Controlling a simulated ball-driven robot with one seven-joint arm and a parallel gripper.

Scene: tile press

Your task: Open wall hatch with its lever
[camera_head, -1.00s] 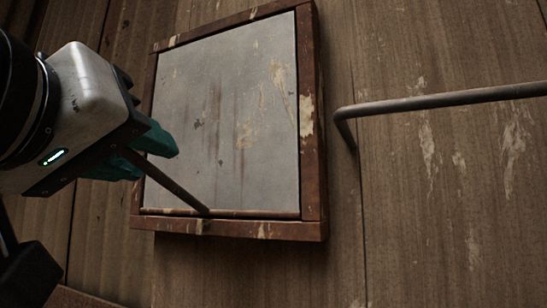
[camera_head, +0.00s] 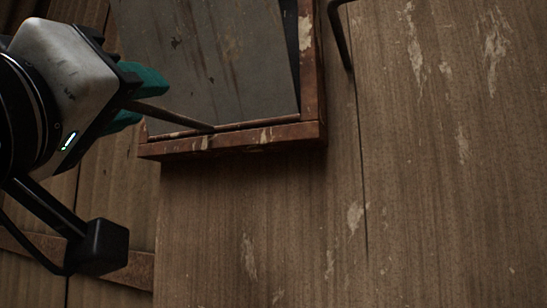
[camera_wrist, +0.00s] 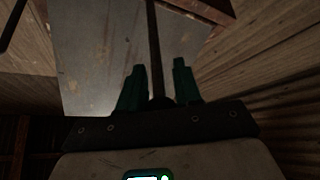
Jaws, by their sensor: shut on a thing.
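The wall hatch is a worn grey panel (camera_head: 215,60) in a red-brown wooden frame (camera_head: 240,138). A dark gap shows between the panel's right edge and the frame, widening upward, so the panel stands tilted out of line with the frame; its top is out of the head view. The lever (camera_head: 180,116), a thin dark rod, meets the panel near its bottom edge. My gripper (camera_head: 143,96), with green fingers, is shut on the lever's free end at the left. In the wrist view, the lever (camera_wrist: 153,35) runs from between the fingers (camera_wrist: 159,88) across the panel (camera_wrist: 105,55).
A bent dark metal bar (camera_head: 340,35) sticks out from the plank wall (camera_head: 430,180) right of the hatch. The wall below the hatch is bare. A wooden rail (camera_head: 135,270) crosses at the lower left.

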